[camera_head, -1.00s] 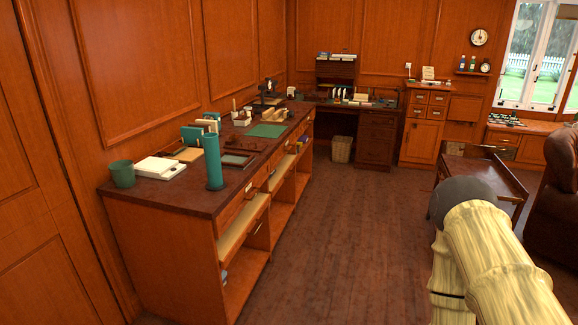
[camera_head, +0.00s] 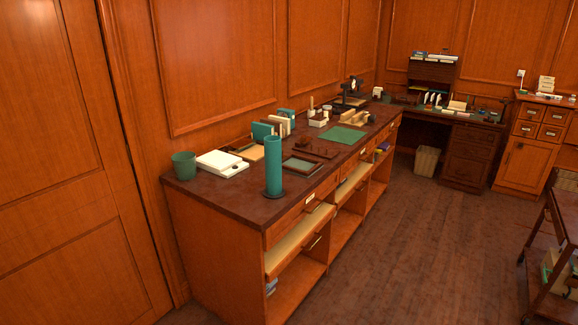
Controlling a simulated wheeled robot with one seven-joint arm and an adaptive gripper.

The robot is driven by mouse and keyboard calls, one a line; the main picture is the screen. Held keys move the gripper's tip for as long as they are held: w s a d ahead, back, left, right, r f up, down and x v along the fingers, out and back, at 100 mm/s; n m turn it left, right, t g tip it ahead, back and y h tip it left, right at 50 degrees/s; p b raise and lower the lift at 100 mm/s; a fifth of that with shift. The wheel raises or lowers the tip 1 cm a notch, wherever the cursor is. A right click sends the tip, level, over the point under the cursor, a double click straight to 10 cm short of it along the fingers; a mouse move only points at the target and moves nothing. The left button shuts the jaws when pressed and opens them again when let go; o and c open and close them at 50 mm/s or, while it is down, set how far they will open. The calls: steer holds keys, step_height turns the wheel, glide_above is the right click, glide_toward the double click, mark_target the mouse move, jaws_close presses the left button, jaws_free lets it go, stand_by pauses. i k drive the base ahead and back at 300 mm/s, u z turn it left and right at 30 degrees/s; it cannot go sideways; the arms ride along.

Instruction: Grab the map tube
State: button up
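The map tube, a tall teal cylinder (camera_head: 273,167), stands upright on the dark top of the long wooden counter (camera_head: 222,203). It is near the counter's front edge, toward the near end. Nothing hides it from this view. My gripper is not in view, and no part of my arm shows now.
A green cup (camera_head: 184,166), a white box-like item (camera_head: 221,163) and a framed tray (camera_head: 302,166) stand near the tube. Books (camera_head: 262,132) are behind it. A dark cart (camera_head: 552,250) stands at the right. The floor (camera_head: 400,240) before the counter is clear.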

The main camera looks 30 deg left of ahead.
mark_target(273, 190)
steer(key=i, duration=1.4)
steer(key=u, duration=2.85)
